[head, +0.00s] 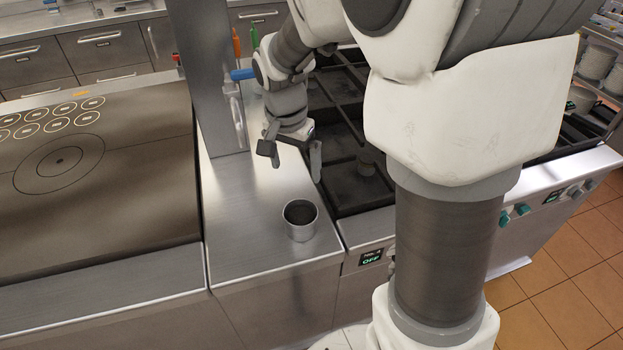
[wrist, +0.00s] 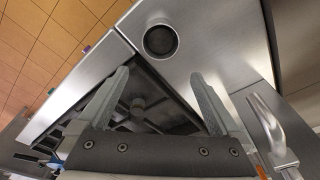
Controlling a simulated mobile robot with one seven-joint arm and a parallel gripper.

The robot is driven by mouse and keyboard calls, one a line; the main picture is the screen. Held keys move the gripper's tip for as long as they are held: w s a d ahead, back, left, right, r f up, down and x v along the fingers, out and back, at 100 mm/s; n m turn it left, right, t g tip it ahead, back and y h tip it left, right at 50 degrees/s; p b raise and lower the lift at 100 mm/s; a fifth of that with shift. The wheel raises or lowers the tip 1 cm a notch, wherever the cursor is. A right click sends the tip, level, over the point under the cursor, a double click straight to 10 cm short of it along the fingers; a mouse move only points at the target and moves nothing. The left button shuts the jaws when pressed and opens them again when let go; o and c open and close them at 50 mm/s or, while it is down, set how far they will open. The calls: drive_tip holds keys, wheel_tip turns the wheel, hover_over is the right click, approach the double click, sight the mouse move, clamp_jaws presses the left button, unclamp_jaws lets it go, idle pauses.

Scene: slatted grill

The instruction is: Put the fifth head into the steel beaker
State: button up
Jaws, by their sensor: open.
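The steel beaker (head: 301,231) stands upright on the steel counter, near its front edge and beside the grill bay. It also shows in the wrist view (wrist: 160,41), beyond my fingertips, and its inside looks dark. My gripper (head: 291,158) is open above the counter, behind the beaker in the head view and apart from it. In the wrist view the two fingers (wrist: 160,74) are spread with nothing held between them. A small round grey piece (head: 367,160) sits in the dark grill bay; it also shows in the wrist view (wrist: 138,105). I cannot tell whether it is the fifth head.
A steel post (head: 213,80) rises from the counter left of my gripper. A dark flat cooktop (head: 100,185) with ring marks lies further left. The open grill bay (head: 340,185) with dark bars is at right. The counter around the beaker is clear.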

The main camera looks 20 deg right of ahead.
drive_tip(key=s+r+n+t, duration=0.2)
drive_tip(key=s+r+n, duration=0.2)
drive_tip(key=s, duration=0.5)
drive_tip(key=s+d+r+n+t+y, duration=0.1)
drive_tip(key=s+r+n+t, duration=0.1)
drive_tip(key=s+r+n, duration=0.2)
drive_tip(key=s+r, duration=0.3)
drive_tip(key=s, duration=0.2)
drive_tip(key=shift+s+n, duration=0.3)
drive_tip(key=shift+d+r, duration=0.1)
